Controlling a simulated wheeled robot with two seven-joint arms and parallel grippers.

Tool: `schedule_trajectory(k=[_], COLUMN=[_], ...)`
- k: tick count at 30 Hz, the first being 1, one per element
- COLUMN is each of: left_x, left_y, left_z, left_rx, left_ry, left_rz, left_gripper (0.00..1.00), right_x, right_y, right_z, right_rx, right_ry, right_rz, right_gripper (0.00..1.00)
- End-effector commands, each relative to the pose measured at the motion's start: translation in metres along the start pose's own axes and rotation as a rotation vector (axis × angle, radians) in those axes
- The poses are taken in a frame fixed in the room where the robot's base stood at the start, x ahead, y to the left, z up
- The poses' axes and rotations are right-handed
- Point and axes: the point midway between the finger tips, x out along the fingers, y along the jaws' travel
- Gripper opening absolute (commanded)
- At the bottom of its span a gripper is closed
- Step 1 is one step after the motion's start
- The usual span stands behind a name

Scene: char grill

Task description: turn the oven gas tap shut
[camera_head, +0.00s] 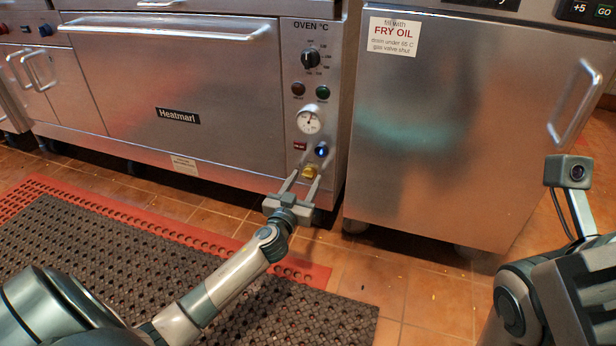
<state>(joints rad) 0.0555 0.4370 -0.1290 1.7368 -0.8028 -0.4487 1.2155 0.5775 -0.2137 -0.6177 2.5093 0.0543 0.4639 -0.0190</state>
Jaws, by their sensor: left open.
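The oven (180,85) is a steel unit with a control panel on its right side. Low on that panel is a small yellow tap (309,173), below a blue-lit knob (321,150). My left gripper (303,172) is open in front of the panel's lower end, with its fingers pointing at the yellow tap and one on each side of it. I cannot tell whether the fingers touch the tap. My right arm shows at the lower right; its gripper is not in view.
A steel fryer cabinet (440,120) with a vertical handle stands to the right, across a narrow gap. A dark perforated mat (150,260) with a red border lies on the tiled floor. The oven door's bar handle (165,32) juts out above.

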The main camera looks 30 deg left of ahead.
Motion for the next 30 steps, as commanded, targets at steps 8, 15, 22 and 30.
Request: schedule_trajectory(k=[8, 15, 22, 30], left_x=[-0.0002, -0.0001, -0.0001, -0.0002], left_y=[0.0001, 0.0001, 0.0001, 0.0006], left_z=[-0.0001, -0.0001, -0.0004, -0.0017], left_rx=[0.000, 0.000, 0.009, 0.091], left_ry=[0.000, 0.000, 0.000, 0.001], left_rz=[0.000, 0.000, 0.000, 0.000], left_gripper=[0.46, 0.06, 0.06, 0.06], right_x=[-0.0004, -0.0004, 0.0006, 0.0039], right_y=[0.0003, 0.0004, 0.0006, 0.0031], right_z=[-0.0001, -0.0002, 0.0001, 0.0035], right_rx=[0.000, 0.000, -0.001, -0.008], right_ry=[-0.001, -0.001, -0.001, -0.009], right_rz=[0.002, 0.002, 0.002, 0.006], right_gripper=[0.31, 0.31, 0.31, 0.31])
